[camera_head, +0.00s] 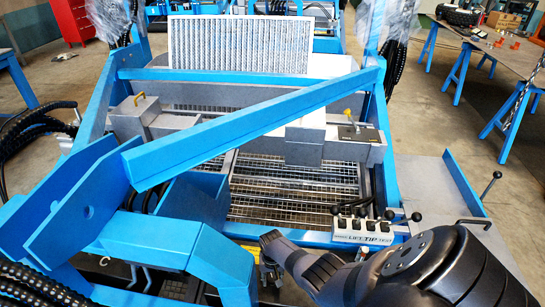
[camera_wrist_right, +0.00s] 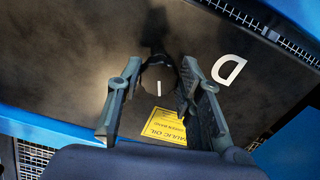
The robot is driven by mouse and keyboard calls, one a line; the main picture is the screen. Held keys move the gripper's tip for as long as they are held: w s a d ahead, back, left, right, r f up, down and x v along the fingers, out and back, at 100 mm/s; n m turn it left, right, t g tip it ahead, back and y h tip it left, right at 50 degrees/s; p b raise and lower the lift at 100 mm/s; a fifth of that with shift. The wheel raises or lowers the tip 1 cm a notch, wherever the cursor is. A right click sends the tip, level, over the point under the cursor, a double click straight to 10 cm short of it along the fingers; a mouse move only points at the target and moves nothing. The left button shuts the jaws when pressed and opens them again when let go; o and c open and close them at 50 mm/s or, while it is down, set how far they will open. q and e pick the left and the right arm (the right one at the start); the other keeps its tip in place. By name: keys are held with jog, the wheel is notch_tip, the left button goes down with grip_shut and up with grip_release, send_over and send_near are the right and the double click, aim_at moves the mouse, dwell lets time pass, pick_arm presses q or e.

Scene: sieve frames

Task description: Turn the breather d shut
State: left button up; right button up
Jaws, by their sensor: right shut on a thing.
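The breather d (camera_wrist_right: 158,76) is a dark round cap with a short white line on it, in the right wrist view. A large white letter D (camera_wrist_right: 230,70) is printed beside it on the dark plate. My right gripper (camera_wrist_right: 161,88) has one finger on each side of the cap and is shut on it. In the head view my right gripper (camera_head: 269,270) is low in the middle, in front of the blue frame, and the breather is not clear there. My left gripper is not in view.
A yellow hydraulic oil label (camera_wrist_right: 164,126) is on the plate near the cap. In the head view a lever block (camera_head: 362,231) stands close to my right arm. A blue diagonal beam (camera_head: 255,125) crosses above the mesh screens (camera_head: 290,190).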

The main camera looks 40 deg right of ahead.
aim_at(272, 278)
jog(key=shift+a+m, duration=0.1)
jog(key=shift+m, duration=2.2)
jog(key=o, duration=1.2)
jog(key=shift+c, duration=0.2)
notch_tip(272, 278, up, 12)
